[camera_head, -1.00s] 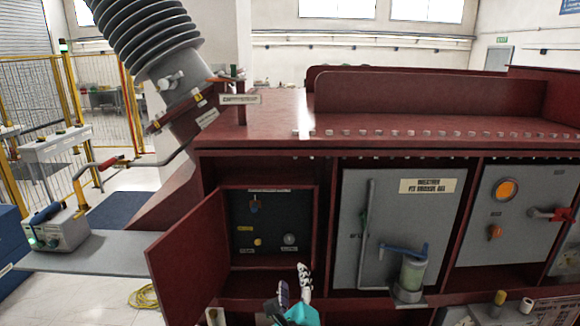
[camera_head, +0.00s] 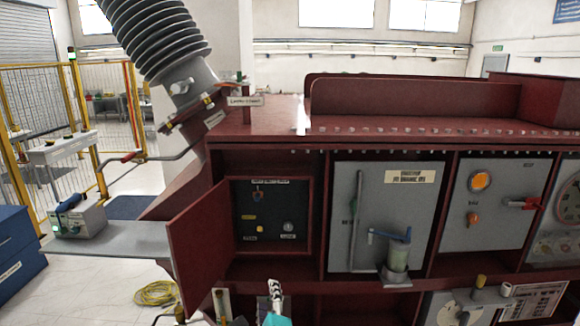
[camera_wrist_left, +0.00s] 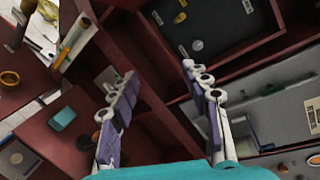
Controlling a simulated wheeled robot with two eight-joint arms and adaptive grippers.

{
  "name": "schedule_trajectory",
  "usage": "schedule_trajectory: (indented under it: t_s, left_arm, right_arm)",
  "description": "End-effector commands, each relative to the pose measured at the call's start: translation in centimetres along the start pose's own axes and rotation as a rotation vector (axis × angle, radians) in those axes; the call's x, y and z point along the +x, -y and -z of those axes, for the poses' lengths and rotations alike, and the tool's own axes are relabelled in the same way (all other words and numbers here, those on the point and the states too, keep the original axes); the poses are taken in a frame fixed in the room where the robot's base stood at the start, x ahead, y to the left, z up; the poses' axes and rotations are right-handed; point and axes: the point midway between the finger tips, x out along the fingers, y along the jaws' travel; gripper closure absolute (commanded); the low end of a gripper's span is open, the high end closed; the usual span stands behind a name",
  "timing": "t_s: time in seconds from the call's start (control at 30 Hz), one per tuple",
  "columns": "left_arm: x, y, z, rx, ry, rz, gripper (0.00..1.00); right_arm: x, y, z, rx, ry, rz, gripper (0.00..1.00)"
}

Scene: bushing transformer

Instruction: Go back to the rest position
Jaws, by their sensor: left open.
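My left gripper (camera_head: 274,300) is at the bottom of the head view, below the open compartment with the dark panel. In the left wrist view its two fingers (camera_wrist_left: 160,82) are spread apart with nothing between them. The dark panel (camera_head: 272,215) carries small knobs and labels. Its dark red door (camera_head: 200,250) stands open to the left. My right gripper is in neither current view.
The dark red cabinet (camera_head: 260,125) fills the middle and right. A grey panel (camera_head: 340,200) with a blue-handled valve (camera_head: 390,237) is to the right. A grey shelf (camera_head: 120,240) juts out left, holding a device (camera_head: 78,218). A yellow cable (camera_head: 157,293) lies on the floor.

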Motion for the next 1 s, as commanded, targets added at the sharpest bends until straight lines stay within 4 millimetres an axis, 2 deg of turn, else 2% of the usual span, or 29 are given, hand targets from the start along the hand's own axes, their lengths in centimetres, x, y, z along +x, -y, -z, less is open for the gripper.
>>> schedule_trajectory:
  t_s: [0.17, 0.33, 0.47, 0.5, 0.6, 0.7, 0.8, 1.0]
  left_arm:
    - [-0.6, -4.3, -3.5, -0.251, 0.03, -0.141, 0.52]
    - [-2.5, -9.8, -6.9, -0.611, 0.086, -0.321, 0.52]
    - [-5.8, -15.3, -8.7, -1.012, 0.167, -0.498, 0.52]
    - [-7.1, -16.9, -8.8, -1.154, 0.198, -0.556, 0.52]
    - [-10.1, -19.8, -8.4, -1.464, 0.265, -0.675, 0.52]
    - [-12.1, -21.0, -7.6, -1.679, 0.308, -0.754, 0.52]
    - [-13.1, -21.4, -7.0, -1.798, 0.329, -0.796, 0.52]
    - [-13.4, -21.4, -6.7, -1.838, 0.335, -0.813, 0.52]
  right_arm:
    - [0.3, 0.0, -0.3, 0.0, 0.0, 0.0, 0.64]
    - [0.7, 0.0, -0.5, 0.0, 0.0, 0.0, 0.64]
    - [1.1, 0.0, -0.8, 0.0, 0.0, 0.0, 0.64]
    - [1.2, 0.0, -0.9, 0.0, 0.0, 0.0, 0.64]
    - [1.5, 0.0, -1.1, 0.0, 0.0, 0.0, 0.64]
    - [1.6, 0.0, -1.2, 0.0, 0.0, 0.0, 0.64]
    - [1.7, 0.0, -1.2, 0.0, 0.0, 0.0, 0.64]
    - [1.7, 0.0, -1.2, 0.0, 0.0, 0.0, 0.64]
